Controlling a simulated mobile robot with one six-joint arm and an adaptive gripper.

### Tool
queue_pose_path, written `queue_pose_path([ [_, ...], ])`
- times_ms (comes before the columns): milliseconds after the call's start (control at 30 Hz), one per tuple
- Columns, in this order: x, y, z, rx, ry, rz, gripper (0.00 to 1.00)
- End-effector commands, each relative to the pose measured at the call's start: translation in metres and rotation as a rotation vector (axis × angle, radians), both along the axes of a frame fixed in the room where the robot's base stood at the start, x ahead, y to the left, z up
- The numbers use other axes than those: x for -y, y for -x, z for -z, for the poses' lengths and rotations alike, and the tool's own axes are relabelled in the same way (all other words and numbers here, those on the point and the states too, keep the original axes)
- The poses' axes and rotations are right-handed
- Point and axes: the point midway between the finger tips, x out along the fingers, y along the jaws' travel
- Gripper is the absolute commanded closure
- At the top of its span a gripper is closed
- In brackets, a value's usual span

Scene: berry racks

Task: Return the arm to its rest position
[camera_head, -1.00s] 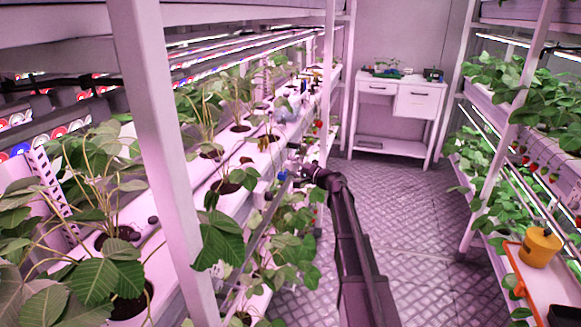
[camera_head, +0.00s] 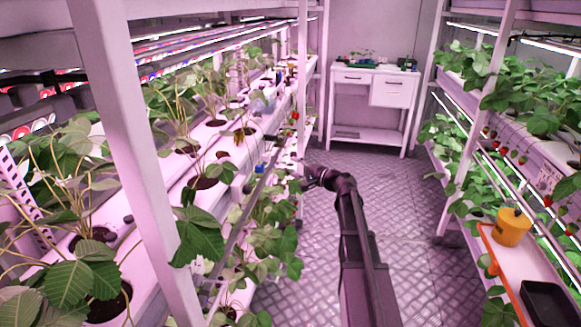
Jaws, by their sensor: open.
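My arm (camera_head: 362,245) reaches up from the bottom of the head view over the aisle and bends left at its wrist. My gripper (camera_head: 283,158) is at the end of the wrist, small and partly lost against the left rack's plants. Its jaws are open, and I see nothing held in them. It is at the aisle-side edge of the left rack, close to leaves and small red berries. Whether it touches any leaf cannot be told.
The left rack (camera_head: 150,150) holds several strawberry plants, with leaves hanging into the aisle. The right rack (camera_head: 480,90) has berries and a tray (camera_head: 520,265) with a yellow container (camera_head: 513,227) and a black box (camera_head: 549,303). A white desk (camera_head: 345,104) stands at the back. The patterned floor (camera_head: 400,205) is clear.

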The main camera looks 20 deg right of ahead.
Motion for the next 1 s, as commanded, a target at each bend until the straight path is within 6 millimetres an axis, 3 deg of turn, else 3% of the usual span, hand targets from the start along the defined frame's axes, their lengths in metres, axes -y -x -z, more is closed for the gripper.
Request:
queue_pose_path([
  [567,-0.006,0.003,0.002,-0.006,0.015,-0.011,0.29],
  [767,-0.036,0.020,0.020,-0.046,0.114,-0.074,0.29],
  [1000,-0.094,0.065,0.064,-0.146,0.356,-0.223,0.29],
])
